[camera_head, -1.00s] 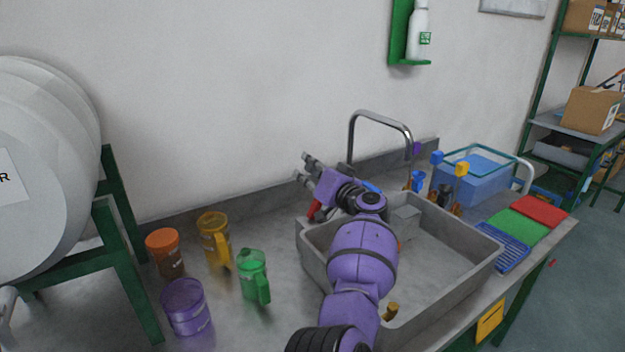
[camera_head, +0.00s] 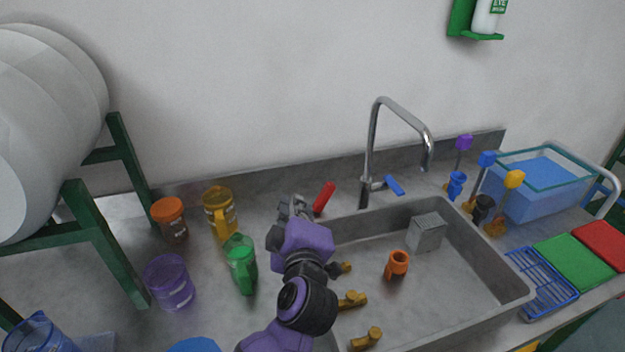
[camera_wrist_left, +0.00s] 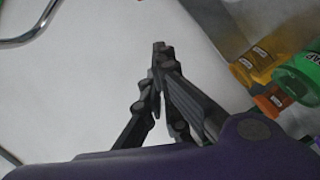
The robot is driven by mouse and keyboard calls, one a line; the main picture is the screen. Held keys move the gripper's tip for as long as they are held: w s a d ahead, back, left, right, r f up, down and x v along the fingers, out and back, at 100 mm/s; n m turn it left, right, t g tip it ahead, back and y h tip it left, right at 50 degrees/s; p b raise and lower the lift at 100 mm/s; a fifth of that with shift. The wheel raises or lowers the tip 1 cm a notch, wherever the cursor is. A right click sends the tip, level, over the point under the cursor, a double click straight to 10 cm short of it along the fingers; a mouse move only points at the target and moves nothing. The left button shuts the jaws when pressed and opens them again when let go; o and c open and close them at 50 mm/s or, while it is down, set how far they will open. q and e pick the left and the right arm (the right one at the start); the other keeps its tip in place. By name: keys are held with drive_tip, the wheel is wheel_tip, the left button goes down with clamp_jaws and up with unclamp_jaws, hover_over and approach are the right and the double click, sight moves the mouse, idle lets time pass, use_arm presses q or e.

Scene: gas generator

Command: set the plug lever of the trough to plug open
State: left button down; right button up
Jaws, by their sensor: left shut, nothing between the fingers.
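The grey trough (camera_head: 520,288) is sunk into the bench. A red lever (camera_head: 323,197) stands tilted at its back left rim. A blue lever (camera_head: 394,185) sits by the base of the metal tap (camera_head: 369,150). I cannot tell for sure which one is the plug lever; the red one stands apart from the tap. My left gripper (camera_head: 290,203) is just left of the red lever, partly hidden behind my purple wrist. In the left wrist view its fingers (camera_wrist_left: 158,48) are together with nothing between them. My right gripper is not in view.
Orange (camera_head: 172,220), yellow (camera_head: 220,212), green (camera_head: 241,264) and purple (camera_head: 170,283) containers stand left of my arm. An orange cup (camera_head: 397,264) and a grey block (camera_head: 427,232) are in the trough. A blue-filled tank (camera_head: 540,190) stands at the right.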

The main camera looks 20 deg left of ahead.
use_arm(q)
hover_over(324, 197)
drive_tip(key=s+a, duration=0.5)
drive_tip(key=f, duration=0.1)
drive_tip(key=shift+w+d+f+h+b, duration=0.3)
drive_tip(key=shift+w+d+f, duration=0.65)
drive_tip(key=shift+w+d, duration=0.3)
drive_tip(key=shift+d, duration=0.1)
